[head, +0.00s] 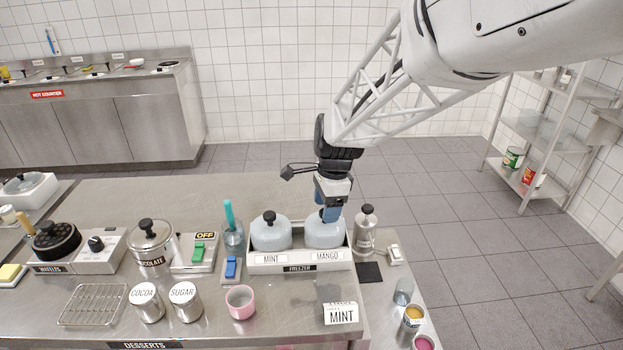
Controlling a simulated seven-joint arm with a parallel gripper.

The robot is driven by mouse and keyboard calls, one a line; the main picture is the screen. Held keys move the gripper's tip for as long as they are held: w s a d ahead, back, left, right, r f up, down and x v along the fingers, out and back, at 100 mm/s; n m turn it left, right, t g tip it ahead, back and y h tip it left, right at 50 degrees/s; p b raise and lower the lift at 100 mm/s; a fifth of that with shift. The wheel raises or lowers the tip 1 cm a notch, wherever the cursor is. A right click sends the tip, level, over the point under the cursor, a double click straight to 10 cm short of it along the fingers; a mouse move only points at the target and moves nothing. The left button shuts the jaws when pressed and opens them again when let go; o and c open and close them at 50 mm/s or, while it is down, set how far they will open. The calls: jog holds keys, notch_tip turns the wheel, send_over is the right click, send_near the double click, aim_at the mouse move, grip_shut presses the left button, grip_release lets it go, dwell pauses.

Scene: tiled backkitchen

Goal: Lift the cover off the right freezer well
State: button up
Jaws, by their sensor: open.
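The freezer (301,265) is a white box with two wells, labelled MINT on the left and MANGO on the right. A pale blue-grey domed cover with a black knob (270,234) sits on the left well. A matching cover (322,235) sits on the right well. My gripper (331,212) points down right over the right cover, with its fingers at the cover's top. It is open. The right cover's knob is hidden behind the fingers, so I cannot tell whether they touch it.
A grey bottle (365,230) stands close on the right of the freezer. A cup with a teal-handled tool (233,236) stands close on its left. In front are a pink cup (241,301) and a MINT card (341,313). The counter behind the freezer is clear.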

jog(key=shift+a+f, duration=0.15)
jog(key=shift+f, duration=0.9)
jog(key=shift+c, duration=0.3)
jog(key=c, duration=0.9)
